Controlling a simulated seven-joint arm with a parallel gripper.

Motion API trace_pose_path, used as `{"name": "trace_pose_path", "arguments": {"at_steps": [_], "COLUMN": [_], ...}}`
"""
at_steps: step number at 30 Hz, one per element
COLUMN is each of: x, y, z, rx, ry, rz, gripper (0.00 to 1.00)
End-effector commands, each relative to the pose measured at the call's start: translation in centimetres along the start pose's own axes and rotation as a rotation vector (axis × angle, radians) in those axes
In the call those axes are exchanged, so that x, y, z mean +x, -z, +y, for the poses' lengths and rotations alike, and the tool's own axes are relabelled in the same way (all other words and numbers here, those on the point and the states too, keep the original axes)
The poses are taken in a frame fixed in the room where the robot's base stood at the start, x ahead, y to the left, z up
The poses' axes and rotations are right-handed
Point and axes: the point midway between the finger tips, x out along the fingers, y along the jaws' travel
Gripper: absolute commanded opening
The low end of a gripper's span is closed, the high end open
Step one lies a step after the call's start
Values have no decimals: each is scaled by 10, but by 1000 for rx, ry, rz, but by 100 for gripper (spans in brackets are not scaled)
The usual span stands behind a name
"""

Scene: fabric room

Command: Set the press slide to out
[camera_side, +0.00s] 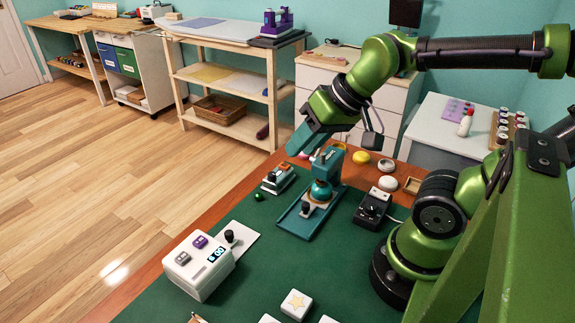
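The teal press (328,168) stands on the green mat (262,238), with a column and head at its back. Its flat teal base (291,227) runs toward the front left. A small black knob (305,208) sits on a pale plate on the base, below and in front of the head. I cannot tell the slide's exact position. My gripper (301,141) hangs above and slightly left of the press head, its teal fingers pointing down and left. It appears apart from the knob. The fingers overlap in this view, so their opening is hidden.
A black knobbed box (372,208) is right of the press. White tiles (296,304) lie in front.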

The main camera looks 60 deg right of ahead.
Motion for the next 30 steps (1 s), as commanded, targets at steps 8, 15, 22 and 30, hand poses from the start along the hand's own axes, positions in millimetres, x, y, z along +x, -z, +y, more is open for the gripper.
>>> {"name": "trace_pose_path", "arguments": {"at_steps": [8,15,22,30], "x": [37,34,52,101], "y": [22,34,19,-7], "z": [37,60,68,88], "rx": [-71,-151,-162,-160], "ry": [-210,-322,-320,-320], "rz": [-316,-482,-502,-503], "gripper": [47,47,47,47]}}
